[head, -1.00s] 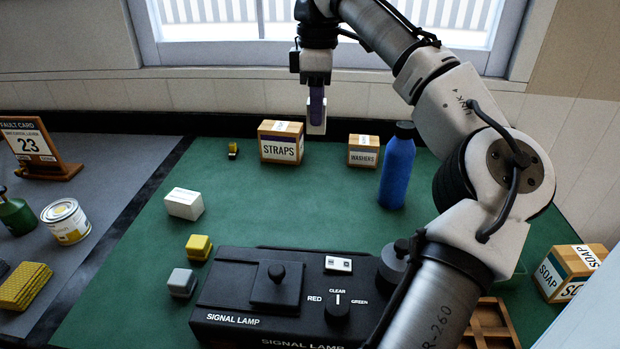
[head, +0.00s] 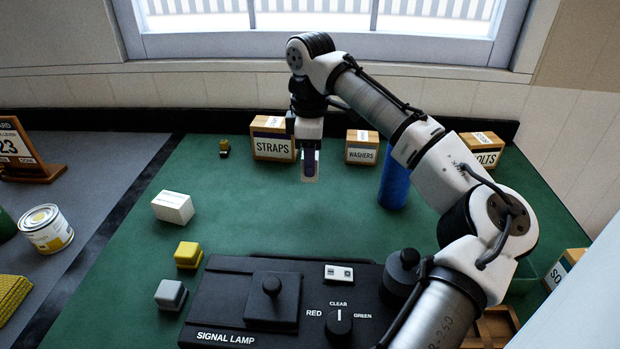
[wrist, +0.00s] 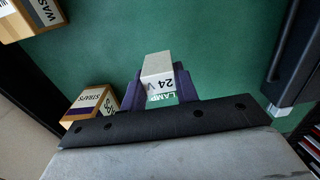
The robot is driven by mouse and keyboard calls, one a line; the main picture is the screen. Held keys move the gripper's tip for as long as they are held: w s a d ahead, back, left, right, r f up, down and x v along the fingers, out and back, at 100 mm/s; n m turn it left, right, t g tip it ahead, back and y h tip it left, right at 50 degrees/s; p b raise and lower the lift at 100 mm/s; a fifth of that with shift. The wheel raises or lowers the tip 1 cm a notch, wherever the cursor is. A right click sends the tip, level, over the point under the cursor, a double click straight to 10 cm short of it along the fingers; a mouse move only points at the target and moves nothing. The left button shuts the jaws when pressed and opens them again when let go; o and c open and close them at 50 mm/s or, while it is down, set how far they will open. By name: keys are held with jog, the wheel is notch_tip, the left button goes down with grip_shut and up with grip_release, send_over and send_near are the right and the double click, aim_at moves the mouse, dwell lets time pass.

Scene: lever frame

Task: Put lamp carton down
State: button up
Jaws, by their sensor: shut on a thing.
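The lamp carton (wrist: 157,72) is a small pale box marked "24 V" and "LAMP". In the wrist view it sits between the two purple fingers of my gripper (wrist: 162,84), which is shut on it. In the head view my gripper (head: 310,165) points down over the green mat, just right of the straps box, and the carton's pale end (head: 310,177) shows at the fingertips. The carton seems to be held above the mat; the exact gap cannot be told.
The straps box (head: 273,139) and washers box (head: 362,147) stand near the back edge. A blue bottle (head: 394,180) is right of my gripper. A white box (head: 172,207) lies left, and the signal lamp unit (head: 225,300) is in front. The green mat (head: 290,220) between is clear.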

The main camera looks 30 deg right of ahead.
aim_at(310, 179)
jog(key=shift+f, duration=2.75)
jog(key=shift+f, duration=0.15)
jog(key=o, duration=0.9)
jog(key=shift+o, duration=0.2)
notch_tip(310, 179, up, 12)
jog(key=shift+r, duration=0.15)
